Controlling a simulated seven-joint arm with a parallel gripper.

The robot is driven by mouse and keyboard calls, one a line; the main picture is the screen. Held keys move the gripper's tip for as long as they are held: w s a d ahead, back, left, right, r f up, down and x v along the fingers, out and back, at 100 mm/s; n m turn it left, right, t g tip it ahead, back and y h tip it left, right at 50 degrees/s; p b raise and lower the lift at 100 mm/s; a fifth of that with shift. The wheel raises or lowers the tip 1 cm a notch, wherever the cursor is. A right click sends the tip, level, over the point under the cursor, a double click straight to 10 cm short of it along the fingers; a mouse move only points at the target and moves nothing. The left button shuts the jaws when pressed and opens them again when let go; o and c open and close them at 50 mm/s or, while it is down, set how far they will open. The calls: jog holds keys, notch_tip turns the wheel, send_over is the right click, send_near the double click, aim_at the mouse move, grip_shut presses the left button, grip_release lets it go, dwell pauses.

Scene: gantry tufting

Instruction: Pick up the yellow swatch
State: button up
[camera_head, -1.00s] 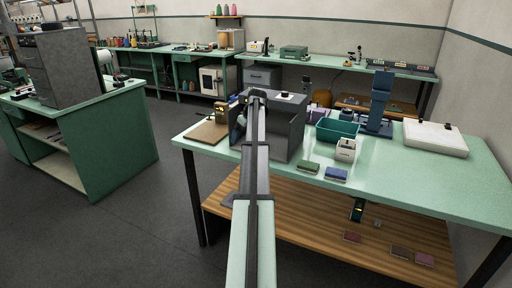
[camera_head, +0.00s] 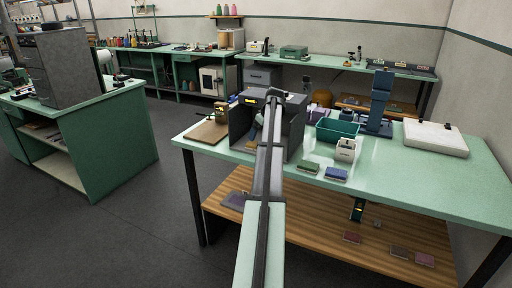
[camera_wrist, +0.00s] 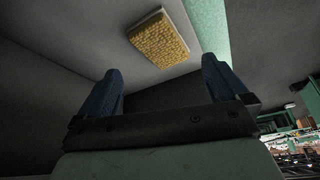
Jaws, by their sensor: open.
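The yellow swatch (camera_wrist: 158,40) shows in the wrist view as a textured yellow pad with a pale edge, against a grey surface beyond my fingers. My gripper (camera_wrist: 162,66) is open, its two blue fingers apart with nothing between them. The swatch lies ahead of the fingertips, apart from them. In the head view my arm reaches into the open-fronted grey box (camera_head: 238,121) on the green table. A small yellowish patch shows inside the box, but I cannot tell whether it is the swatch. The arm partly hides the box's inside.
The green table (camera_head: 400,183) also holds a brown board (camera_head: 207,132), a green pad (camera_head: 308,166), a blue pad (camera_head: 336,174), a white container (camera_head: 346,151), a teal bin (camera_head: 335,132) and a white slab (camera_head: 436,138). The box's walls stand close around my gripper.

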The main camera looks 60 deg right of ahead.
aim_at(256, 144)
jog(key=shift+a+x, duration=0.1)
jog(key=shift+x, duration=1.5)
jog(key=shift+a+x, duration=0.15)
jog(key=shift+x, duration=1.45)
jog(key=c, duration=1.1)
